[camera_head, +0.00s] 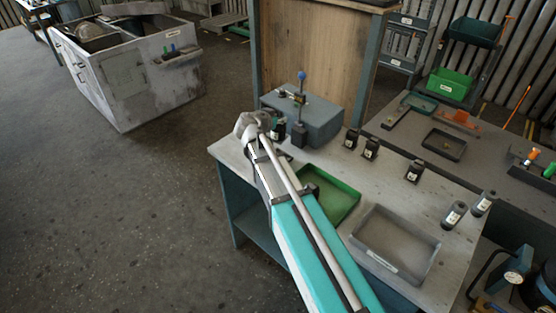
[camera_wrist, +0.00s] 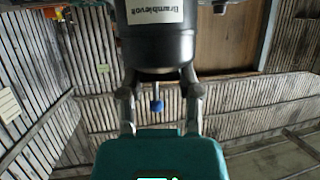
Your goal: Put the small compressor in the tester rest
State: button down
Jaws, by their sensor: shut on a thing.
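My gripper (camera_head: 268,127) is shut on a dark cylinder, the compressor (camera_head: 280,131), beside the tester on the near bench. In the wrist view my gripper (camera_wrist: 160,76) has a finger on each side of the compressor (camera_wrist: 156,48), whose white label reads upside down. The tester (camera_head: 322,121) is a blue-grey block with a lever and blue knob (camera_head: 301,76); a blue knob (camera_wrist: 156,106) also shows between my fingers in the wrist view. The rest itself is hard to make out, and whether the compressor touches anything is hidden.
Several dark labelled cylinders (camera_head: 371,149) stand along the bench to the right. A green tray (camera_head: 343,211) and a grey tray (camera_head: 428,269) lie on the bench's front part. A second bench (camera_head: 490,150) holds trays and tools. Open floor (camera_head: 130,220) lies left.

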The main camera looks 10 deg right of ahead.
aim_at(279, 135)
jog(key=s+d+r+m+g+h, duration=0.1)
jog(key=s+d+m+g+h, duration=0.1)
jog(key=s, duration=1)
jog(key=shift+s+p, duration=0.2)
jog(key=shift+p, duration=0.15)
jog(key=w+f+b, duration=0.1)
jog(key=w, duration=0.2)
jog(key=w+f+b, duration=0.2)
jog(key=w, duration=0.1)
jog(key=w+a+f+b, duration=0.1)
jog(key=w, duration=0.2)
jog(key=shift+w+a+f, duration=0.1)
jog(key=shift+w+f, duration=0.1)
jog(key=shift+w, duration=0.05)
jog(key=w+f+b, duration=0.1)
jog(key=f+b, duration=0.1)
jog(key=w+f+b, duration=0.2)
jog(key=b, duration=0.1)
jog(key=shift+w+a+f, duration=0.2)
jog(key=shift+w+f, duration=0.1)
jog(key=shift+w+f+b, duration=0.5)
jog(key=shift+f+b, duration=0.3)
jog(key=shift+s+f+b, duration=0.1)
jog(key=shift+f+b, duration=1.1)
jog(key=shift+f, duration=0.05)
